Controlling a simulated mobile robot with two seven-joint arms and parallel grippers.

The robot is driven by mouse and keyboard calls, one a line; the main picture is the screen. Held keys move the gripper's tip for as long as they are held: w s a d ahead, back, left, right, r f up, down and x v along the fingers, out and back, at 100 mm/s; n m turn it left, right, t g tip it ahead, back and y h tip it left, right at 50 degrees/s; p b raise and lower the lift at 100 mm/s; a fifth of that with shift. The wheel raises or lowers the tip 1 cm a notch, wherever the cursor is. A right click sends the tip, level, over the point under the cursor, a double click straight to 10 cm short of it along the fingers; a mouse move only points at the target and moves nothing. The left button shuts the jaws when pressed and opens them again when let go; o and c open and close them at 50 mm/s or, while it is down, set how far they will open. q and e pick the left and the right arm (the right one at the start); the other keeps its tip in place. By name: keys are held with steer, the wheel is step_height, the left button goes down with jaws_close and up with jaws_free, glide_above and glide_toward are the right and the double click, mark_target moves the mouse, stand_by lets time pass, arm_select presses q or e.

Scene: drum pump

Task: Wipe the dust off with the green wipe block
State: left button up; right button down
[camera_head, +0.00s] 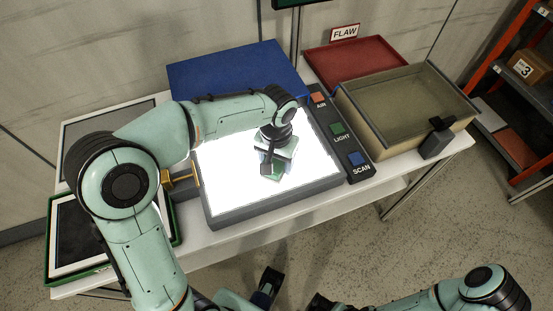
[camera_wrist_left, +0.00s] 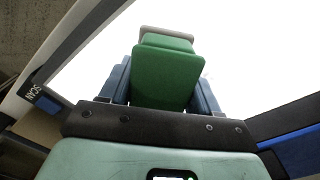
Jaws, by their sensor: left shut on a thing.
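The green wipe block (camera_head: 277,173) is in my left gripper (camera_head: 270,163), over the right part of the bright white light panel (camera_head: 228,178). The left wrist view shows the green block (camera_wrist_left: 167,75) between the two blue-grey fingers of the left gripper (camera_wrist_left: 162,85), with a pale grey layer at its far end. I cannot tell whether the block touches the panel. The panel is so bright that I cannot make out dust on it. Part of my right arm (camera_head: 480,290) shows at the bottom right; its gripper cannot be made out clearly.
A control strip (camera_head: 342,137) with AIR, LIGHT and SCAN buttons runs along the panel's right side. A blue mat (camera_head: 235,72) lies behind. A green-framed dark tray (camera_head: 72,235) is at the left.

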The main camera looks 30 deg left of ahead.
arm_select(q)
steer(key=shift+w+a+r+p, duration=0.2)
steer(key=shift+w+a+p, duration=0.7)
steer(key=shift+w+a, duration=0.25)
steer(key=shift+w+a+f+p, duration=0.1)
steer(key=shift+w+a+p, duration=0.45)
steer(key=shift+a, duration=0.25)
steer(key=shift+w+a+f+p, duration=0.1)
steer(key=shift+w+a+p, duration=0.3)
steer(key=shift+w+a, duration=0.3)
